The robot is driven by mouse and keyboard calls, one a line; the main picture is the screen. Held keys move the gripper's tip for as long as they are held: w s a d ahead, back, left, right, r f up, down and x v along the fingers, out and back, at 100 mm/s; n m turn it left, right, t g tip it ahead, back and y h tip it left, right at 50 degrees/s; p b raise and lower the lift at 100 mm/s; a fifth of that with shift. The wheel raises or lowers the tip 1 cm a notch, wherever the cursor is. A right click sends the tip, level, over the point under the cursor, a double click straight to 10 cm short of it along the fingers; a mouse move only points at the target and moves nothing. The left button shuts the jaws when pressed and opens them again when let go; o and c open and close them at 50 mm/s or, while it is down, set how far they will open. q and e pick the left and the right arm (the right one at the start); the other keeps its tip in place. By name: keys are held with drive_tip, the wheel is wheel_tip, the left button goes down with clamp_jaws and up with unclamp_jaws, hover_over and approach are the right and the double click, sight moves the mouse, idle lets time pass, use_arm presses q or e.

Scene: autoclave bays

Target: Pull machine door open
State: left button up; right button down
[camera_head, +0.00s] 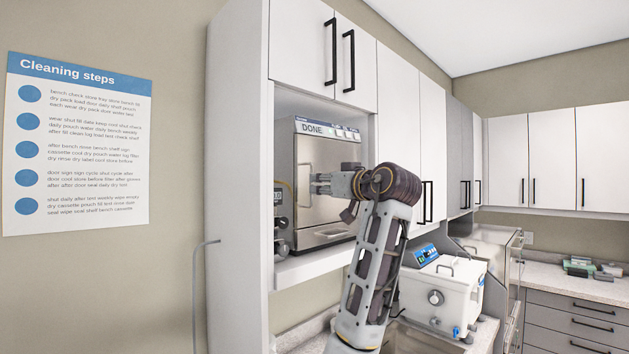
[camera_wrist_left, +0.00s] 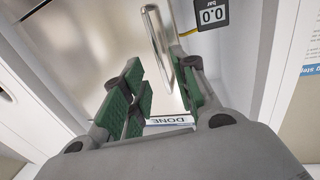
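The machine (camera_head: 300,126) is a steel-fronted autoclave in a cabinet niche, its display reading DONE. Its door (camera_head: 322,151) looks shut. My left gripper (camera_head: 318,183) is at the left part of the door, with the arm rising from below and covering part of the front. In the left wrist view the door's handle (camera_wrist_left: 157,42), a shiny upright steel bar, runs down between the green-padded fingers (camera_wrist_left: 163,92). The fingers are apart, and the bar is nearer the right-hand one. Whether it touches that finger is unclear. My right gripper is not in view.
A gauge reading 0.0 bar (camera_wrist_left: 211,13) is beside the handle. The niche's side panel (camera_head: 238,180) stands close on the left. White cupboards (camera_head: 300,45) hang above. A white bath unit (camera_head: 442,290) stands on the counter below, right of my arm.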

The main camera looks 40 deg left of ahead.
sight(312, 183)
use_arm(q)
drive_tip(key=shift+p+x, duration=0.55)
drive_tip(key=shift+x, duration=1.7)
clamp_jaws()
